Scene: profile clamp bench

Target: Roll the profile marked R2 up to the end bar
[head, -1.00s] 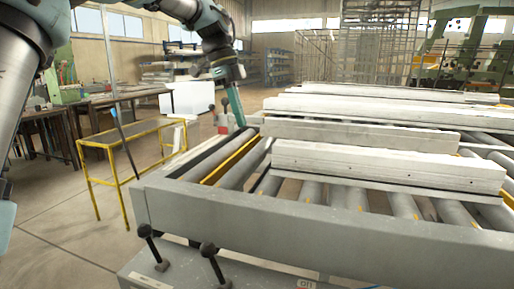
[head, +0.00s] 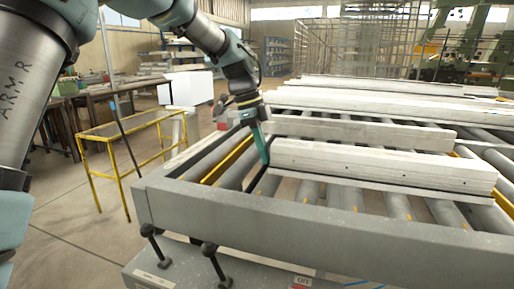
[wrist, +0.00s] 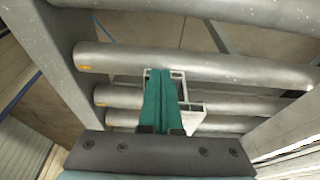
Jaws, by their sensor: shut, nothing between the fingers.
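Several long pale profiles lie across the rollers in the head view. The nearest profile (head: 380,168) is a thick block with its left end facing my gripper (head: 264,160). A thinner one (head: 350,131) lies behind it, and a longer one (head: 400,108) beyond. No R2 mark is legible on any of them. My green fingers are shut and empty, pointing down at the left ends of the nearer profiles. In the wrist view the fingers (wrist: 161,100) overlap a hollow, white-edged profile end (wrist: 197,108); I cannot tell whether they touch. I cannot identify the end bar.
A thick grey frame beam (head: 300,236) borders the roller table in front, with black clamp knobs (head: 210,250) below. Rollers (head: 398,206) are bare between beam and profiles. A yellow bar (head: 232,158) lies among the left rollers. A yellow stand (head: 130,160) is on the floor, left.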

